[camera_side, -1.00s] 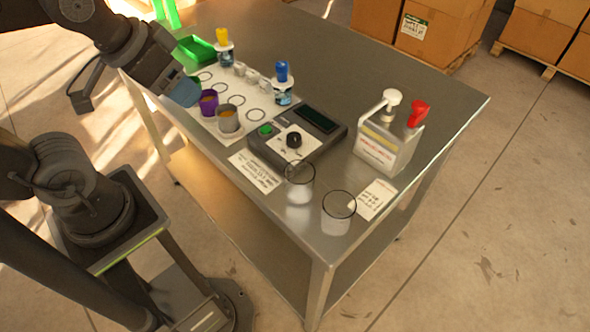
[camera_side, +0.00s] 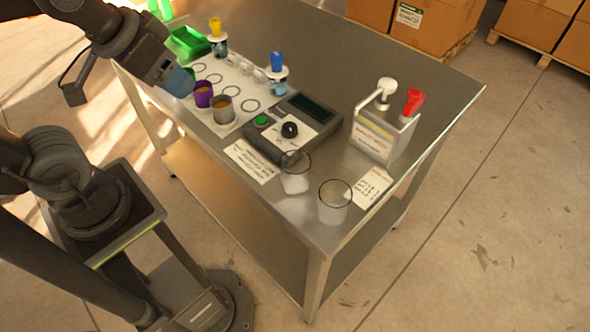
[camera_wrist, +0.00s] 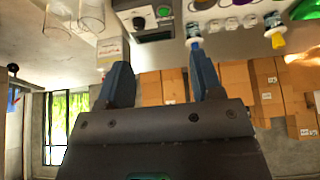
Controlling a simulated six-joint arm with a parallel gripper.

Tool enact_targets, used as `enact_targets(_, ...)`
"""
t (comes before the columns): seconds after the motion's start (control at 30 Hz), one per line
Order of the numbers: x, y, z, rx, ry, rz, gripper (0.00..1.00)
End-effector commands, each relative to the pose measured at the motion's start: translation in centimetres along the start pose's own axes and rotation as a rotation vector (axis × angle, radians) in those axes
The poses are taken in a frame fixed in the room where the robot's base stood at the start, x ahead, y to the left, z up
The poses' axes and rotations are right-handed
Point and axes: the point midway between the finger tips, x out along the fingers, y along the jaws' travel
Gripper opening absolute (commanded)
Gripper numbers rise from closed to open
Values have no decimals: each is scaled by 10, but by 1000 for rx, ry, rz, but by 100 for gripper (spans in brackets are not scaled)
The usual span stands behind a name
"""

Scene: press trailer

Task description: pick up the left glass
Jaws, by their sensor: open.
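Two clear, empty-looking glasses stand upright near the front right corner of the metal table. The left glass (camera_side: 296,180) is closer to the control box; the other glass (camera_side: 334,205) is to its right, nearer the corner. Both also show at the top left of the wrist view, the left glass (camera_wrist: 91,15) beside the other glass (camera_wrist: 59,20). My gripper (camera_side: 180,82) is at the table's far left end, by the cups and well away from both glasses. In the wrist view its blue fingers (camera_wrist: 160,65) are apart with nothing between them.
A grey control box (camera_side: 293,125) with green button and black knob lies between my gripper and the glasses. A purple cup (camera_side: 203,95), grey cup (camera_side: 223,110) and blue-topped bottle (camera_side: 277,75) stand left of it. A pump dispenser (camera_side: 382,137) stands behind the glasses.

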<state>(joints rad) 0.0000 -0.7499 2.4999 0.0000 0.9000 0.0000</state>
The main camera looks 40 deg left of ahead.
Motion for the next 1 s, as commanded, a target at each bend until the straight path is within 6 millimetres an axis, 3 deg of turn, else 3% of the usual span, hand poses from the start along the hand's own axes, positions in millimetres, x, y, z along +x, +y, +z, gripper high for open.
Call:
enact_targets(0.2, 0, 0, 0, 0, 0, 0, 60)
enact_targets(0.5, 0, 0, 0, 0, 0, 0, 88)
enact_targets(0.77, 0, 1, -1, 14, -5, 2, 88)
enact_targets(0.87, 3, 7, -9, 95, -34, 15, 88)
enact_targets(1.0, 14, 27, -30, 362, -118, 63, 88)
